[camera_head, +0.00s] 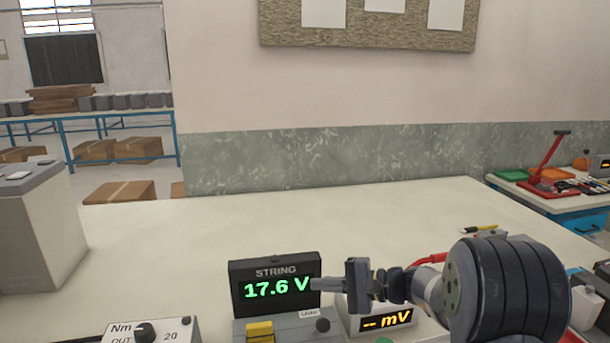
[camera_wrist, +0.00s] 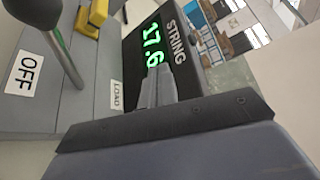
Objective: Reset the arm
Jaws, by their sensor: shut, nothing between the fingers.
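My arm comes in from the right in the head view, and my gripper (camera_head: 318,285) points left, in front of the right edge of the STRING display. It is shut and empty. In the wrist view the shut gripper (camera_wrist: 158,78) overlaps the display face. The black STRING display (camera_head: 274,262) reads 17.6 V in green; in the wrist view it appears turned on its side (camera_wrist: 150,40) and partly covered by my fingers. I cannot tell whether the fingers touch the display.
Below the display are a yellow block (camera_head: 260,331) and a LOAD label. A meter showing "-- mV" (camera_head: 387,319) stands under my arm. A torque box (camera_head: 150,331) is at front left. The wrist view shows an OFF label (camera_wrist: 25,73) by a lever. The table's back middle (camera_head: 300,215) is clear.

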